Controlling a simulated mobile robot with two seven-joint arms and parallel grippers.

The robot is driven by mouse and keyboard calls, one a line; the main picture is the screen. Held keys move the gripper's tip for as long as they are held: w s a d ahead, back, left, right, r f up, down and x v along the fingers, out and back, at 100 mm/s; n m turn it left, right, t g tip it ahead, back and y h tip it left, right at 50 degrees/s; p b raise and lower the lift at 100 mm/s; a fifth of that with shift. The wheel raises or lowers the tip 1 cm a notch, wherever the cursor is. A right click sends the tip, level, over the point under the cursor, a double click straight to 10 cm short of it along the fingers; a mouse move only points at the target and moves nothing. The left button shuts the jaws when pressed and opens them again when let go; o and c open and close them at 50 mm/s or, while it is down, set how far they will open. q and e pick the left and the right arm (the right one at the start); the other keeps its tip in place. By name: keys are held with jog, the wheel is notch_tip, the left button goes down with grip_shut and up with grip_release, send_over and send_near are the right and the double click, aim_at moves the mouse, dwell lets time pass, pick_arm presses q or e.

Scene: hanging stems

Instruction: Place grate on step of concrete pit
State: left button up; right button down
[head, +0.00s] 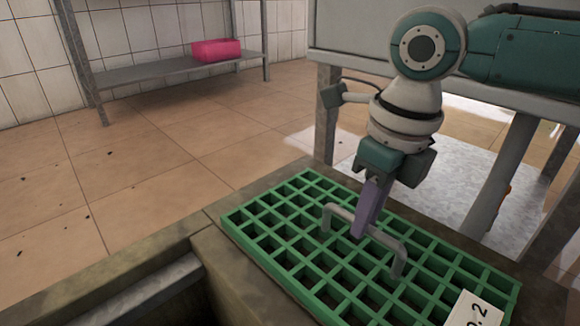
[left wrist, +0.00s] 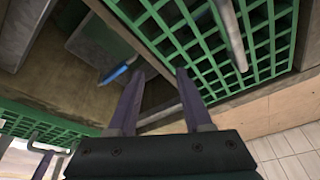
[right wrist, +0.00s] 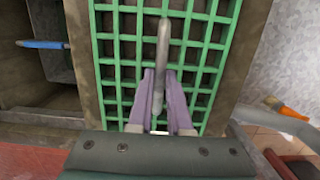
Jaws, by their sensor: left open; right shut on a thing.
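The green grate (head: 300,232) lies over the concrete surround in the head view, with a grey bar handle (head: 399,262) standing up from it. My right gripper (head: 362,232) is shut on this handle; the right wrist view shows the handle (right wrist: 162,45) between its purple fingers. The concrete pit (head: 222,270) opens at the lower left of the head view. I cannot tell whether the grate rests on the step. My left gripper (left wrist: 159,72) is open and empty in the left wrist view. Green grating (left wrist: 270,45) with a grey handle shows behind its fingertips.
More green grating (left wrist: 45,122) shows at left in the left wrist view. A blue-handled tool (right wrist: 40,44) lies in a recess. A white card (head: 478,310) stands at the grate's near edge. A pink box (head: 215,49) sits on a metal shelf. The tiled floor (head: 130,175) is mostly clear.

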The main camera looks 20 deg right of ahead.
pick_arm(q)
jog(key=shift+r, duration=0.1)
pick_arm(e)
jog(key=shift+w+r, duration=0.1)
jog(key=shift+r, duration=0.1)
jog(key=shift+f, duration=0.15)
pick_arm(q)
jog(key=shift+w, duration=0.1)
pick_arm(e)
jog(key=c, duration=0.8)
grip_release()
jog(key=shift+c, duration=0.2)
